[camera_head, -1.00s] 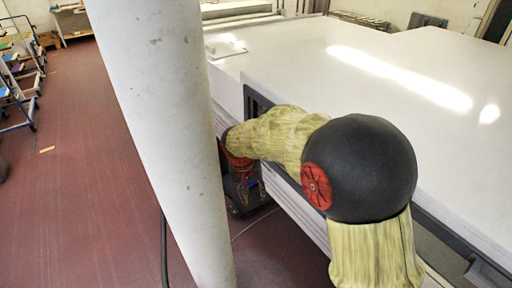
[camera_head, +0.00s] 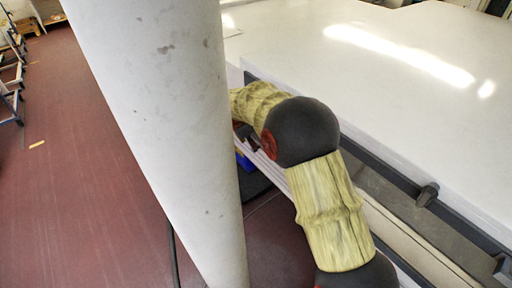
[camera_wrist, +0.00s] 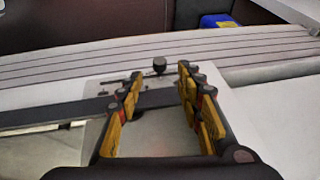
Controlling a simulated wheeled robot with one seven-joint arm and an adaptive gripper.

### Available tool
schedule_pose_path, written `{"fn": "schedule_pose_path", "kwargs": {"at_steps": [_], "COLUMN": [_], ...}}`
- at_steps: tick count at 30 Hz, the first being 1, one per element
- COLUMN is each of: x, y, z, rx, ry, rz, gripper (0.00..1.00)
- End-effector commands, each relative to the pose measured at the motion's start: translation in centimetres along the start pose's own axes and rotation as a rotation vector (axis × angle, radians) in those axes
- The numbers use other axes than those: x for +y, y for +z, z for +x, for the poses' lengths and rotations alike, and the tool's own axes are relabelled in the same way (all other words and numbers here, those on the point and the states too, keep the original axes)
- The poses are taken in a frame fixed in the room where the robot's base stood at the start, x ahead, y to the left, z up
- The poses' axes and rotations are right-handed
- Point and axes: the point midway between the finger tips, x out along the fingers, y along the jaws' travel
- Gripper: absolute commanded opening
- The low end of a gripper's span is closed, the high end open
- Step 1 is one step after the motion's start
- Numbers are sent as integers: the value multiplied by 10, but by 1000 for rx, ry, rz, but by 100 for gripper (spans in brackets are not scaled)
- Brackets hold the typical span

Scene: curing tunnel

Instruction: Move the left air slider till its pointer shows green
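In the wrist view my gripper (camera_wrist: 160,76) is open, its yellow-padded fingers spread over a pale plate (camera_wrist: 163,135). A small black knob (camera_wrist: 159,65) stands just beyond and between the fingertips, with no contact visible. It may be the air slider's knob, but I cannot tell for sure. A dark bar (camera_wrist: 70,112) runs across the plate, passing between the fingers. I cannot make out a pointer or any green mark. In the head view my gripper is hidden.
A thick white post (camera_head: 165,130) stands close in the head view, left of my arm. Red floor (camera_head: 75,170) is open at left. A blue object (camera_wrist: 216,20) lies beyond pale slats (camera_wrist: 90,63).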

Motion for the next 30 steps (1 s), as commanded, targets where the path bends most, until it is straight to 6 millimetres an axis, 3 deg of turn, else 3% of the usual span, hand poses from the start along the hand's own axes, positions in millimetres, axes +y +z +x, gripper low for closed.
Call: {"fn": "schedule_pose_path", "kwargs": {"at_steps": [6, 12, 23, 30], "x": [0, 0, 0, 0], "y": [0, -1, -1, -1], "z": [36, 58, 63, 63], "rx": [1, 1, 1, 0], "ry": [1, 0, -2, -1], "rz": [0, 0, 0, 0], "gripper": [37, 37, 37, 24]}}
